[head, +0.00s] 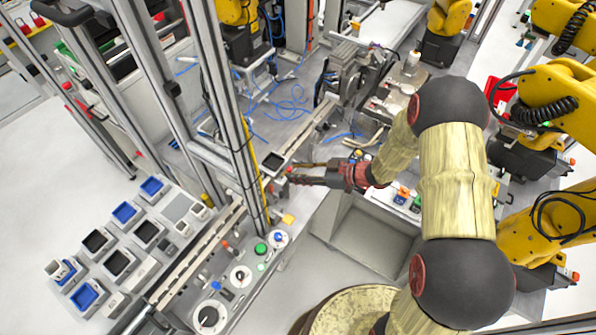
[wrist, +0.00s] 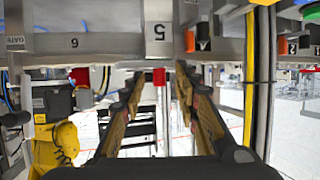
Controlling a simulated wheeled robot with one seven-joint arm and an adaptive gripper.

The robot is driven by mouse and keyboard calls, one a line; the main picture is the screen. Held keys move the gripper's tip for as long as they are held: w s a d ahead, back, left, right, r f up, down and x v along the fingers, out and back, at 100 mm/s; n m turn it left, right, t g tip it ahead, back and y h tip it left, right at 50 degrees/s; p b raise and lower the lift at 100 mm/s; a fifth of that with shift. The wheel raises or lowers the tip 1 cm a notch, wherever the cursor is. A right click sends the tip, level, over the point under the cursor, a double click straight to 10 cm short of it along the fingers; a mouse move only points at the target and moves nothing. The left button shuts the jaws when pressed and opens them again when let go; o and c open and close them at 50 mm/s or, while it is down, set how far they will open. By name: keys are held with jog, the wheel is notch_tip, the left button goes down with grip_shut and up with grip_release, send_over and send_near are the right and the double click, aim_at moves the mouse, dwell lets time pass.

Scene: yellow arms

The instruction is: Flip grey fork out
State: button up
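My gripper (head: 290,173) reaches in from the right, over the conveyor strip beside the aluminium post. Its two long brown-and-black fingers are apart and nothing is held between them. I cannot pick out the grey fork with certainty in either view. It may be small or hidden by the fingers.
A dark square carrier (head: 273,161) sits close to my fingertips. An upright aluminium post (head: 231,110) with a yellow cable stands just left. A panel with round knobs (head: 239,276) lies below. Blue tubes and a machine (head: 345,75) are behind. A grey bin (head: 365,236) stands below my arm.

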jog(key=v, duration=1.2)
dwell(0.3)
